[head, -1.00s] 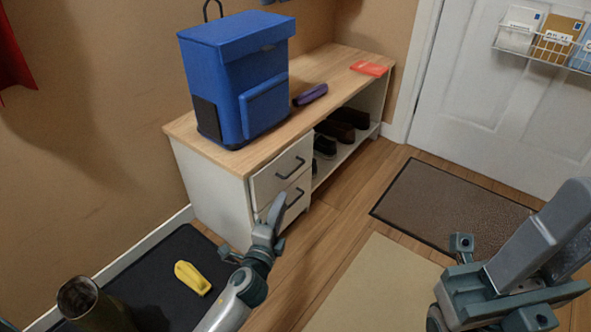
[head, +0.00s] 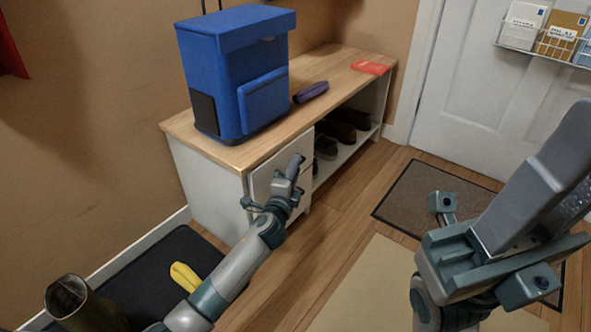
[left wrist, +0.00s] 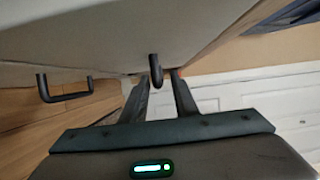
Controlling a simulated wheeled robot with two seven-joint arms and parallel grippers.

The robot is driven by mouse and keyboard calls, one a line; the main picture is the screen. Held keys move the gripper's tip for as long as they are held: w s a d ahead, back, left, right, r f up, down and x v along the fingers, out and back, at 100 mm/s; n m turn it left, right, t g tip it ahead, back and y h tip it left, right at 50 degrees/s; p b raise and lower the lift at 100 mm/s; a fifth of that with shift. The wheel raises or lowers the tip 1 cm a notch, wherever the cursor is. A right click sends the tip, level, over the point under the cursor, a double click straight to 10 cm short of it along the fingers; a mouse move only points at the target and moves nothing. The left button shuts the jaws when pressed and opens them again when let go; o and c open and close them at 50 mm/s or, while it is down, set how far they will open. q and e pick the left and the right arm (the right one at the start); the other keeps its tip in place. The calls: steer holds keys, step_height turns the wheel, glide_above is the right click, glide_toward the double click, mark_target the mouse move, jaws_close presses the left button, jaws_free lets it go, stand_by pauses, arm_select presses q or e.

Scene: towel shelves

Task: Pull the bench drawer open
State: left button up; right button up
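The white bench (head: 203,186) has a wooden top and drawers at its near end. The upper drawer front (head: 261,184) looks flush with the bench. My left gripper (head: 296,168) is in front of the drawers and hides their handles in the head view. In the left wrist view, one dark handle (left wrist: 155,72) lies between the two open fingertips of my left gripper (left wrist: 158,84). A second dark handle (left wrist: 64,98) shows to the left, clear of the fingers. My right gripper (head: 490,245) is at the lower right, away from the bench; its fingers are not clear.
A yellow object (head: 186,276) lies on the black mat (head: 168,262). The floor right of the drawers is clear.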

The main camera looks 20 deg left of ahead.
arm_select(q)
steer(key=shift+w, duration=0.45)
jaws_close()
steer(key=shift+r, duration=0.1)
stand_by(1.1)
